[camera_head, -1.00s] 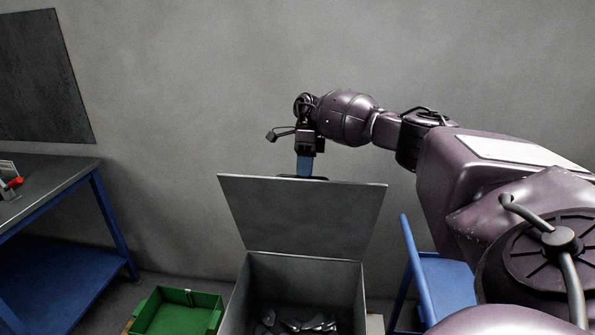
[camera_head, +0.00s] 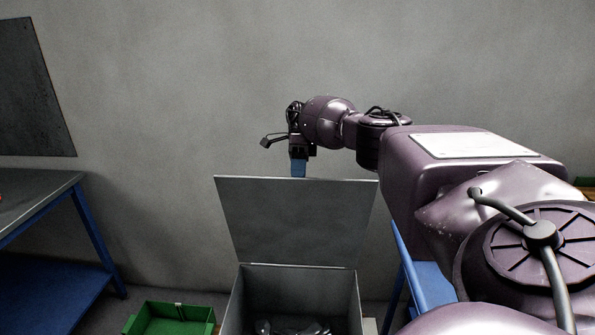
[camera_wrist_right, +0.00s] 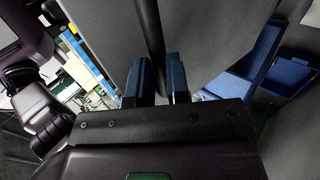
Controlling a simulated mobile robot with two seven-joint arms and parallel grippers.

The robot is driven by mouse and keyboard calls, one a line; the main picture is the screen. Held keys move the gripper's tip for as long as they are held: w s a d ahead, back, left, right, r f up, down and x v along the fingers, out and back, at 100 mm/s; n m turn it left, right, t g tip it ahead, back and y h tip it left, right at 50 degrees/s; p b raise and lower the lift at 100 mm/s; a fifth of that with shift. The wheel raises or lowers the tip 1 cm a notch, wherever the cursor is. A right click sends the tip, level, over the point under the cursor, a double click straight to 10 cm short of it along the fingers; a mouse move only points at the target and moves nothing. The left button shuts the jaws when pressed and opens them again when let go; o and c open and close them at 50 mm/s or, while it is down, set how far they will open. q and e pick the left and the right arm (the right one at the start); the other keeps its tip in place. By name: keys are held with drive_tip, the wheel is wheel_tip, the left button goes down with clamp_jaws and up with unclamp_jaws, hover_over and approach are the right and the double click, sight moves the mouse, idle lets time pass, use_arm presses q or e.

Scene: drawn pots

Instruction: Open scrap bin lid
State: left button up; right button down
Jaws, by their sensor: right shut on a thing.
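The scrap bin (camera_head: 296,290) is a grey open box with metal scraps (camera_head: 291,326) inside. Its flat grey lid (camera_head: 296,222) stands raised at the back edge, leaving the bin's mouth uncovered. My right gripper (camera_head: 299,168) is at the lid's top edge, its blue fingers pointing down. In the right wrist view the blue fingers (camera_wrist_right: 158,82) close around a dark bar (camera_wrist_right: 151,40) running along the grey lid panel, which looks like the lid's handle. The lid hides the fingertips in the head view. My left gripper is out of view.
A green crate (camera_head: 172,318) sits on the floor left of the bin. A blue-framed workbench (camera_head: 45,205) stands at the left. Something blue (camera_head: 428,283) stands right of the bin, partly behind my right arm. A plain grey wall (camera_head: 180,90) is behind.

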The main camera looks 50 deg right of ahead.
drive_tip(key=shift+s+f, duration=0.15)
drive_tip(key=shift+f, duration=0.8)
drive_tip(key=c, duration=1.5)
unclamp_jaws()
drive_tip(key=shift+c, duration=0.2)
drive_tip(key=shift+o, duration=1.1)
drive_tip(key=shift+f, duration=0.1)
drive_tip(key=shift+o, duration=1.1)
drive_tip(key=shift+w+d+f, duration=0.2)
drive_tip(key=shift+w+d, duration=0.05)
drive_tip(key=shift+w, duration=0.1)
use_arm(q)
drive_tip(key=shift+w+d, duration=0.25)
use_arm(e)
drive_tip(key=shift+r, duration=0.25)
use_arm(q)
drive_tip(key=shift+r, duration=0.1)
use_arm(e)
drive_tip(key=shift+r, duration=0.1)
